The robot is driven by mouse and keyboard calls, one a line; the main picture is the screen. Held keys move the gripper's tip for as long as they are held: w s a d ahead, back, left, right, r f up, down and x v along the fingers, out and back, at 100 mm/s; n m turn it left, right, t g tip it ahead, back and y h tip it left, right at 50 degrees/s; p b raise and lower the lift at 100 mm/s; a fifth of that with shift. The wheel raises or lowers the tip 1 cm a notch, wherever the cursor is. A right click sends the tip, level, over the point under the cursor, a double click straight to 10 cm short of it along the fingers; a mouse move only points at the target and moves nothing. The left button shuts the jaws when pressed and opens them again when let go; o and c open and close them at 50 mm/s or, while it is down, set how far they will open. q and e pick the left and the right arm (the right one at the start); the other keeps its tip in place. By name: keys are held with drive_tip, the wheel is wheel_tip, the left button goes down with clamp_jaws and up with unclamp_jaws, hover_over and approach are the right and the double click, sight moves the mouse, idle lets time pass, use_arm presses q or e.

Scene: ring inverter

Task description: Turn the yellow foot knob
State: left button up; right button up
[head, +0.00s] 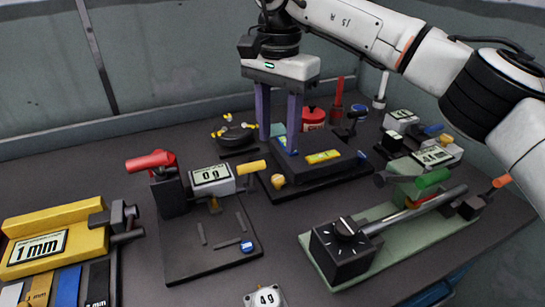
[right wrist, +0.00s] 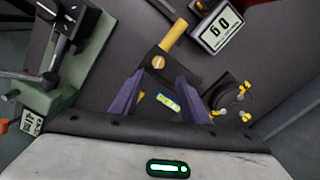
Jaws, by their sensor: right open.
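The yellow foot knob (head: 278,181) sits at the near left corner of a black plate device. In the right wrist view the knob (right wrist: 158,62) is round with a slot across its top, just beyond the fingertips and roughly centred between them. My right gripper (head: 279,147) points down over the plate, its two purple fingers apart and empty. In the right wrist view the fingers (right wrist: 160,80) frame the knob without visibly touching it. A yellow-green level vial (head: 323,157) lies on the device; it also shows between the fingers (right wrist: 168,102). My left gripper is not in view.
A yellow handle (head: 250,167) of the display device (head: 213,178) reaches close to the knob's left. A round black base with yellow knobs (head: 236,132) stands behind. A green fixture (head: 370,235) is at right, a yellow 1 mm block (head: 55,240) at left.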

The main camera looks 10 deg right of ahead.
sight(278, 177)
drive_tip(key=f, duration=0.8)
drive_tip(key=shift+s+f, duration=0.15)
drive_tip(key=shift+s, duration=0.25)
drive_tip(key=shift+f, duration=0.75)
clamp_jaws()
drive_tip(key=shift+m, duration=0.4)
drive_tip(key=m, duration=0.3)
drive_tip(key=shift+w+m+p, duration=0.1)
drive_tip(key=shift+m+p, duration=0.2)
drive_tip(key=shift+p, duration=0.1)
drive_tip(key=shift+m, duration=2.2)
